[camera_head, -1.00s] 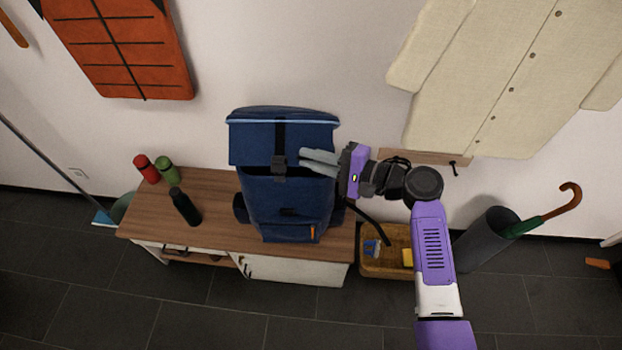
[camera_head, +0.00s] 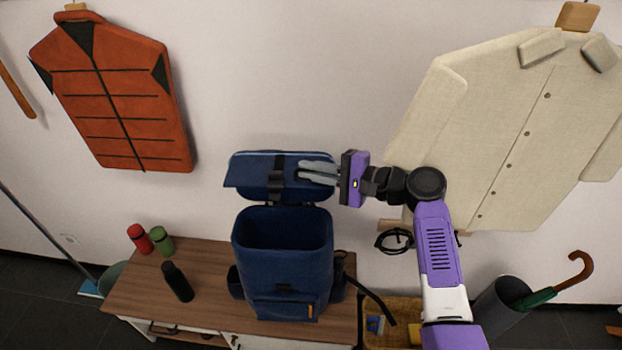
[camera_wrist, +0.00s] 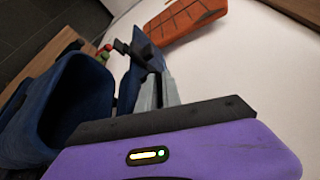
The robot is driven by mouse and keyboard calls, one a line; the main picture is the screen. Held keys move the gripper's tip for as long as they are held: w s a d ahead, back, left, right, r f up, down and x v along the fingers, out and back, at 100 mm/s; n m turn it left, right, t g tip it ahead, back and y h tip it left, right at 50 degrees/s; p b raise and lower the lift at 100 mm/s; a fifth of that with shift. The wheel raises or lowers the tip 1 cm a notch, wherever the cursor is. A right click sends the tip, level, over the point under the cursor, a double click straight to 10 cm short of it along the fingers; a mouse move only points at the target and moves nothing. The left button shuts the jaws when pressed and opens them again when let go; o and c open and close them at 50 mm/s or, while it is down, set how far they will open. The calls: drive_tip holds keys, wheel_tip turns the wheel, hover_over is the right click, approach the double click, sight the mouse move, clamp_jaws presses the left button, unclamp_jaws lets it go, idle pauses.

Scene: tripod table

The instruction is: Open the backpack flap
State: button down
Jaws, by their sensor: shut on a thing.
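The blue backpack (camera_head: 283,262) stands upright on the wooden bench, its top opening showing as a dark hollow. Its flap (camera_head: 250,174) is raised above and behind the opening, near the wall, with a black strap and buckle at its middle. My gripper (camera_head: 308,172) comes from the right and is shut on the flap near the buckle. In the wrist view the grey fingers (camera_wrist: 158,92) meet the flap (camera_wrist: 146,50), and the open backpack body (camera_wrist: 62,108) is at the left. The exact contact between the fingertips is partly hidden.
The wooden bench (camera_head: 210,262) holds a red bottle (camera_head: 140,239), a green bottle (camera_head: 162,241) and a dark bottle (camera_head: 178,282) left of the backpack. An orange vest (camera_head: 115,95) and a cream coat (camera_head: 500,130) hang on the wall. An umbrella stand (camera_head: 500,308) is at the right.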

drive_tip(key=shift+w, duration=0.1)
idle(0.3)
drive_tip(key=c, duration=1.5)
unclamp_jaws()
drive_tip(key=b+v, duration=0.1)
drive_tip(key=v, duration=0.7)
drive_tip(key=shift+a, duration=0.1)
drive_tip(key=shift+r, duration=0.1)
drive_tip(key=shift+c, duration=0.5)
